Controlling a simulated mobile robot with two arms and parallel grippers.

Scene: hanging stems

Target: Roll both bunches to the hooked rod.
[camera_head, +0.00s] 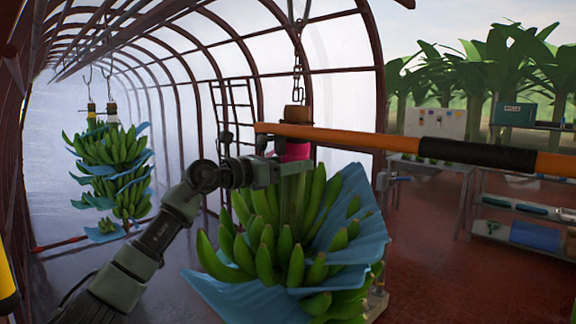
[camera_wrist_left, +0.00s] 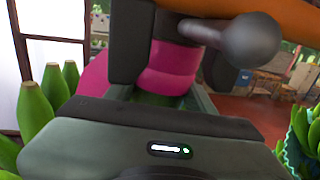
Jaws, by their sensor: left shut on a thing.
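The near green banana bunch (camera_head: 265,240), with blue sheets (camera_head: 345,250) between its hands, hangs upright from a chain (camera_head: 297,70). A pink band (camera_head: 296,151) wraps its stem. My left gripper (camera_head: 270,168) is shut on the stem at the pink band; in the left wrist view the pink band (camera_wrist_left: 165,75) sits between the dark fingers. Further bananas with blue sheets (camera_head: 110,165) hang at the far left, below two hooks. An orange rod with a black sleeve (camera_head: 400,143) crosses before the near stem; no hook shows on it. My right gripper is not in view.
Arched frames with pale sheeting (camera_head: 180,70) form a tunnel on the left. A ladder-like rack (camera_head: 235,105) stands behind the near bunch. Shelves (camera_head: 515,210) and a table (camera_head: 430,165) stand at the right. Reddish floor (camera_head: 440,260) is open in between.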

